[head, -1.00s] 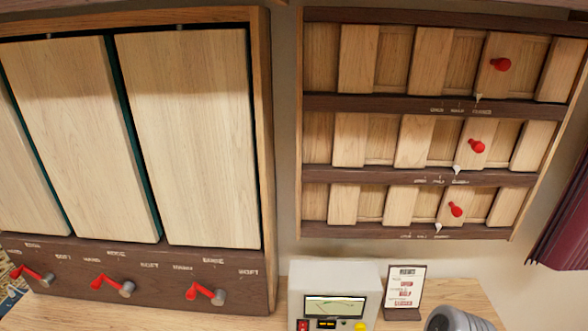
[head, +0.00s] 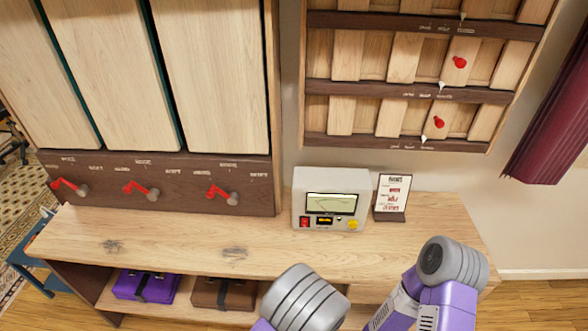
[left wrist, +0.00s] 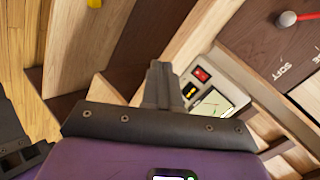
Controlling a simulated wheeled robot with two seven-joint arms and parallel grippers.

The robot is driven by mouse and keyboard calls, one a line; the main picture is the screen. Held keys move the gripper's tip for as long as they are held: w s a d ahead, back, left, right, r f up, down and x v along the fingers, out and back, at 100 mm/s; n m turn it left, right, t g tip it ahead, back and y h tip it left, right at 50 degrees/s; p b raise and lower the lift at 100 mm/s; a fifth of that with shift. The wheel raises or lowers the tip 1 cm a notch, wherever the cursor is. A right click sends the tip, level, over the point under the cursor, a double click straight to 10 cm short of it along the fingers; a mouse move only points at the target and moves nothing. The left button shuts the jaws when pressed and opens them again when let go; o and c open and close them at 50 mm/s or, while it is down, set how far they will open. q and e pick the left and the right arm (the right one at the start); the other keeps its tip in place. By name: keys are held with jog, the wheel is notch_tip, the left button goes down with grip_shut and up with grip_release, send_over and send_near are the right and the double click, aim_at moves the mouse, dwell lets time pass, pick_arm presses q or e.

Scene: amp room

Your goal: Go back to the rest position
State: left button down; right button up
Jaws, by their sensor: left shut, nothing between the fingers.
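My left gripper (left wrist: 158,85) shows in the left wrist view with its two dark fingers together and nothing between them. Behind its fingertips are the wooden furniture and the white meter box. In the head view, grey and purple links of my arms (head: 305,298) come in at the bottom, in front of the desk. Neither gripper's fingers show in the head view, and my right gripper is not seen.
A wooden desk (head: 180,238) carries a white meter box (head: 333,180) and a small sign (head: 393,197). Red levers (head: 222,194) line the panel on the left. A slatted wall panel (head: 415,140) with red knobs hangs above. Purple (head: 146,286) and brown (head: 224,294) cases sit below.

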pick_arm(q)
jog(key=s+a+f+n+g+h, duration=0.2)
jog(key=s+f+n+g, duration=0.3)
jog(key=n, duration=0.3)
jog(key=s+a+f+n+g+h, duration=0.2)
jog(key=s+a+f+n+g, duration=0.3)
jog(key=n, duration=0.3)
jog(key=shift+s+a+f+n, duration=0.25)
jog(key=shift+s+f+n, duration=0.2)
jog(key=shift+f, duration=0.25)
jog(key=shift+d+g, duration=0.1)
jog(key=shift+g, duration=0.2)
